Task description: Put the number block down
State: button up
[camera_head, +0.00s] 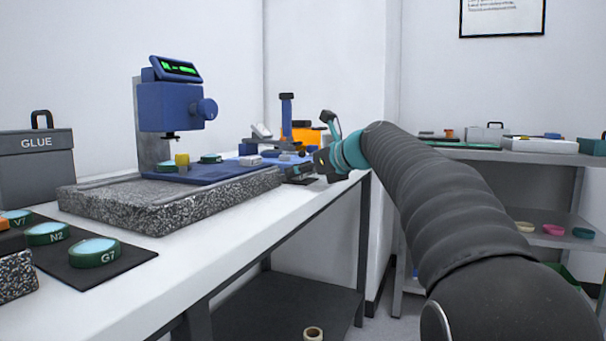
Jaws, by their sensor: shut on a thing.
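My gripper (299,172) is at the far right end of the white bench, small and dark in the view, low over the bench top near the right end of the blue mat. It is shut on the number block. The block is too small and too covered by the fingers and wrist to make out its shape or number. I cannot tell whether the block touches the bench.
A granite slab (120,212) carries the blue interferometer (170,106). A small yellow block (182,159) and green-rimmed discs are below its head. A blue post (287,115) and orange box (305,137) stand behind my gripper. A grey GLUE box (37,165) is at left.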

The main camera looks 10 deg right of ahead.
jog(key=shift+f, duration=0.1)
jog(key=o, duration=0.9)
jog(key=shift+r, duration=0.2)
jog(key=p+v, duration=0.1)
jog(key=v, duration=1.1)
jog(key=shift+f, duration=0.1)
